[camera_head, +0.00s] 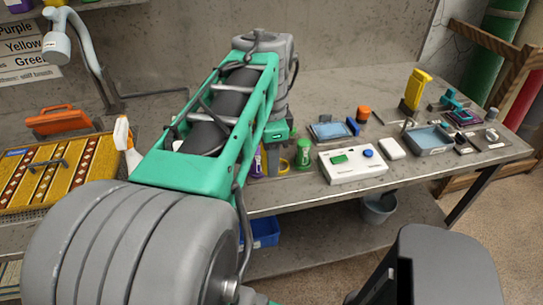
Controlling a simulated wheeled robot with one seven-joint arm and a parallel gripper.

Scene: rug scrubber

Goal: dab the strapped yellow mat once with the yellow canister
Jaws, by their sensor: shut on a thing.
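The strapped yellow mat (98,160) lies at the left of the bench, with brown strips, pale dots and a dark handle-like piece across it. My arm reaches up over the bench and its end comes down behind its own green link. My gripper (273,156) is only partly seen below the wrist, shut on the yellow canister. Only a small yellow part of the canister (284,166) shows, at bench level, between a purple canister (257,163) and a green canister (303,154). The rest is hidden by my arm, and I cannot tell whether it touches the bench. The gripper is well right of the mat.
An orange-handled tool (58,121) lies behind the mat; a white spray bottle (126,146) stands at its right edge. A lamp (57,45) rises at back left. A white box (352,163), blue trays (430,138) and a yellow stand (415,90) fill the right side.

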